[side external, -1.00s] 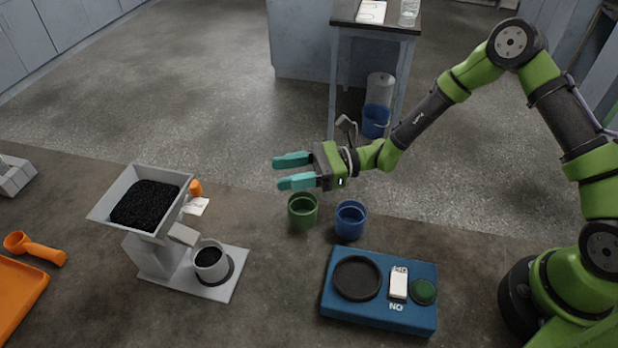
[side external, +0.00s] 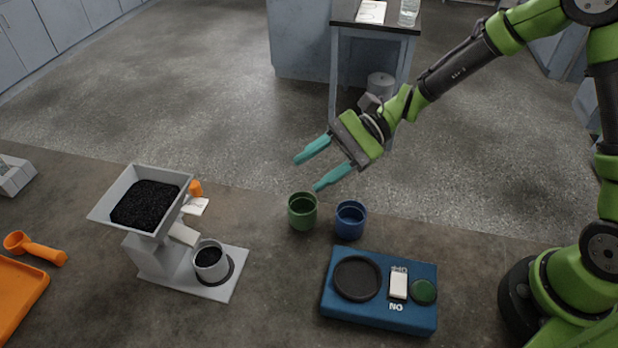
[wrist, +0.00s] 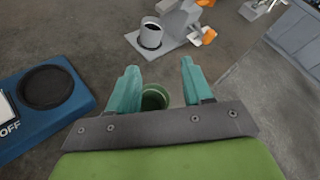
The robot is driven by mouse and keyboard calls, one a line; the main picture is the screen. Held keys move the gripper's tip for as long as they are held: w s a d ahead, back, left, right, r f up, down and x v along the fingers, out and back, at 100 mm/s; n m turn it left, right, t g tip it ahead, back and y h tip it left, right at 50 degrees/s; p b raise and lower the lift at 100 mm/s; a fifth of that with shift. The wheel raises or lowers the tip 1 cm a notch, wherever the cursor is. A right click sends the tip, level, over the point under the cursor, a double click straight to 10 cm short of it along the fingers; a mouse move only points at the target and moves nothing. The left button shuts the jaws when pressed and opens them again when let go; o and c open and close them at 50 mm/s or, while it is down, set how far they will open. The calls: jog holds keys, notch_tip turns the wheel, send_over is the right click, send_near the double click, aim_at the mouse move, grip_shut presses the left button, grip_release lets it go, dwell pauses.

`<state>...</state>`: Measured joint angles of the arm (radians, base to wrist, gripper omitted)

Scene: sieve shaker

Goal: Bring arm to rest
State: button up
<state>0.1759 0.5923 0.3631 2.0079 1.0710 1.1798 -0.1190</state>
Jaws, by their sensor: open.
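My gripper (side external: 323,168) is open and empty, its two teal fingers well apart. It hangs in the air above and behind the green cup (side external: 302,212) in the side view. In the wrist view, my gripper (wrist: 158,85) shows both fingers spread, with the green cup (wrist: 154,98) partly hidden below and between them. A blue cup (side external: 351,220) stands upright to the right of the green cup. The grey sieve shaker (side external: 160,255) has a hopper of black grains (side external: 146,205) on top. A grey cup (side external: 210,262) with black grains stands on its base.
A blue device (side external: 379,317) with a dark round pad and a green button lies at the front right. An orange scoop (side external: 45,252) and orange tray (side external: 15,300) lie at the left. A side table (side external: 372,22) stands behind. The air around my gripper is clear.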

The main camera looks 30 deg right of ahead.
jog(key=s+d+r+n+t+h, duration=0.3)
jog(key=s+d+r+h, duration=0.3)
jog(key=d, duration=0.4)
jog(key=s+d+r+n+t+h, duration=0.3)
jog(key=s+d+r+n+h, duration=0.2)
jog(key=s+d, duration=0.4)
jog(key=shift+d+r+n+h, duration=0.4)
jog(key=shift+d+r+n, duration=0.25)
jog(key=shift+r+n, duration=0.2)
